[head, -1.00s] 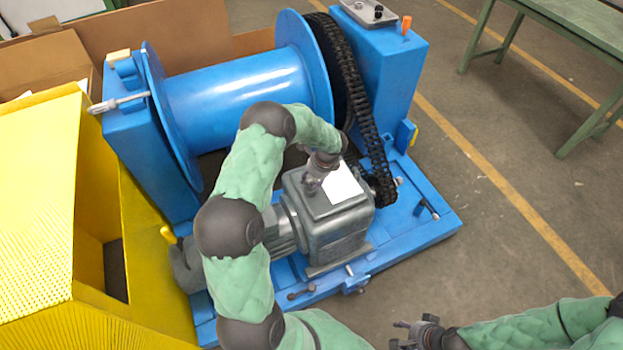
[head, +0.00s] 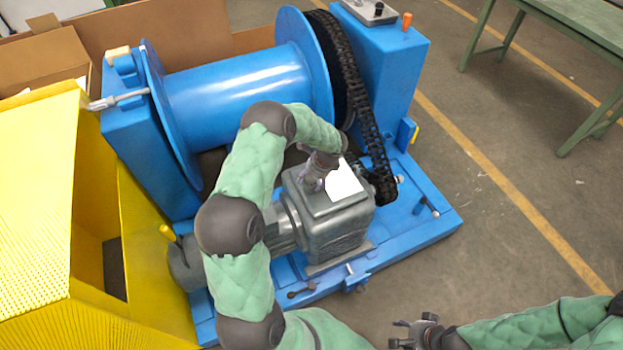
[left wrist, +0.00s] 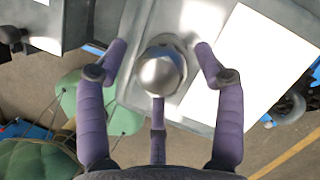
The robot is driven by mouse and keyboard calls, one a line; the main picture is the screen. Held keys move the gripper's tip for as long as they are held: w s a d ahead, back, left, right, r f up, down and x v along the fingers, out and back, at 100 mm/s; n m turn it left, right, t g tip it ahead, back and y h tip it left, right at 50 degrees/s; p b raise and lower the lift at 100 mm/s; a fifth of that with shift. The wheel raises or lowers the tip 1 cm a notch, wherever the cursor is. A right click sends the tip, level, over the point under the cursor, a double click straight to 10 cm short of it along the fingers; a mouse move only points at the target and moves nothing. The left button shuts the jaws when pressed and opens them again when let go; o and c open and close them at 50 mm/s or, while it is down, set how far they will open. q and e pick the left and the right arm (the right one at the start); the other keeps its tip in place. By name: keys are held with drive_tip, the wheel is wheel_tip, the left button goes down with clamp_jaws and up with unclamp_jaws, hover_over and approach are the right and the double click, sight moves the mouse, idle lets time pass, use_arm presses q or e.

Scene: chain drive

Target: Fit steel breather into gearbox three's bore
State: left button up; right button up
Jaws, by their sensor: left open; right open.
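The gearbox (head: 338,233) is a grey housing on the blue base, with a white sheet or label on its flat top. The steel breather (left wrist: 161,71), a shiny rounded cap, stands on the gearbox top in the left wrist view, beside the white patch. I cannot tell how deep it sits, and the bore is hidden beneath it. My left gripper (head: 313,181) is over the gearbox top, its three purple fingers open around the breather, with visible gaps at the sides. My right gripper (head: 413,333) is open and empty at the bottom, away from the gearbox.
A blue drum (head: 240,85) and black chain (head: 360,105) stand behind the gearbox. A yellow guard (head: 40,200) is at left, cardboard boxes (head: 45,65) behind it. A green table (head: 580,30) is at top right. The floor right of the base is clear.

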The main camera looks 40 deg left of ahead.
use_arm(q)
drive_tip(key=s+v, duration=0.1)
drive_tip(key=v, duration=1.1)
drive_tip(key=shift+w, duration=0.45)
drive_tip(key=shift+d+f, duration=0.1)
drive_tip(key=shift+d, duration=0.05)
drive_tip(key=s+d+f+n+h+p, duration=0.1)
drive_tip(key=s+d+f+n+h, duration=0.25)
drive_tip(key=d+f, duration=0.5)
drive_tip(key=s+d+f+n+h, duration=0.2)
drive_tip(key=s+d+f, duration=0.3)
drive_tip(key=d, duration=0.6)
drive_tip(key=s+d+f+n+h, duration=0.1)
drive_tip(key=s+d+f+n, duration=0.1)
drive_tip(key=s+d+n, duration=0.2)
drive_tip(key=s+d+f+n+t+h+p, duration=0.1)
drive_tip(key=s+d+n, duration=0.4)
drive_tip(key=s, duration=0.5)
drive_tip(key=shift+f+n, duration=0.5)
drive_tip(key=shift+n, duration=0.45)
